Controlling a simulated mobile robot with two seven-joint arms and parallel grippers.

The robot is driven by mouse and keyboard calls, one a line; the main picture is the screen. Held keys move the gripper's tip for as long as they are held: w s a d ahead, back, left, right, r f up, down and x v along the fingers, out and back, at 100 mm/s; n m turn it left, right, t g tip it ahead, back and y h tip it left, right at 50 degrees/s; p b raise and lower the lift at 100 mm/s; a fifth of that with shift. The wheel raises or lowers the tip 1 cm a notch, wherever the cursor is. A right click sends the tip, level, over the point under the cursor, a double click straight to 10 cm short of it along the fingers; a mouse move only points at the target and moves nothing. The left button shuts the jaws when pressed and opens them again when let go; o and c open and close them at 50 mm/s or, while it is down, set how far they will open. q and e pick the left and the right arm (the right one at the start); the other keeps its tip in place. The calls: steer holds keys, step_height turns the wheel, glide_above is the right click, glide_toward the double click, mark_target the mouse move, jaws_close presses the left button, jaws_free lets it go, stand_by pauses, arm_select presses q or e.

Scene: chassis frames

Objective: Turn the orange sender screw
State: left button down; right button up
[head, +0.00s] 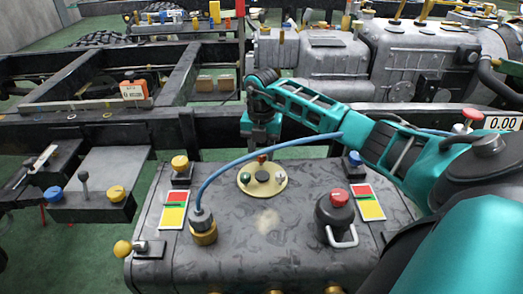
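A round cream sender plate (264,188) lies on top of the dark grey tank (290,235). It carries a dark centre knob (262,176), a green stud (245,177), a pale stud (280,177) and a small orange-brown screw (262,158) at its far edge. My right gripper (262,147) points down at the far edge of the plate, right by that screw. The fingertips are small and dark; I cannot tell whether they touch the screw or how far apart they are. My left gripper is not in view.
A blue hose (240,160) arches from a brass fitting (203,230) past the plate. A red-topped black cap (337,215) with a metal handle stands at right. Black frame rails lie behind.

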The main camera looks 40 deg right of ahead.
jaws_close()
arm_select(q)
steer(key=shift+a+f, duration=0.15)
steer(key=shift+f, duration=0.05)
